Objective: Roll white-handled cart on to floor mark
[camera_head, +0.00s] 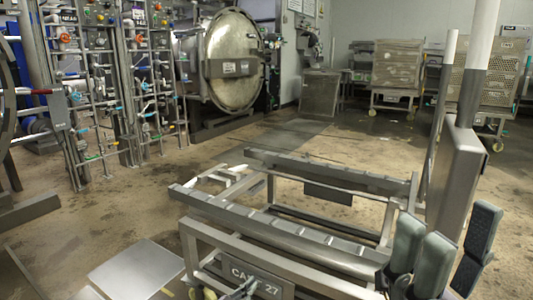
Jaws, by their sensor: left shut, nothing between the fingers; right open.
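The cart (270,232) is a low, open grey metal frame with slotted side rails and a number plate reading partly "CA" and "27". At its right end rise two posts with white upper parts (483,28), which appear to be its handles. My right gripper (456,224) is at the lower right, by the cart's near right corner and below the posts. Its dark fingers are spread with nothing between them; I cannot tell whether they touch the cart.
A round autoclave door (233,60) stands at the back. Pipework with valves (135,75) lines the left. Loaded trolleys (398,65) stand at the back right. A flat pale plate (135,270) lies left of the cart. Brown floor (330,145) behind the cart is clear.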

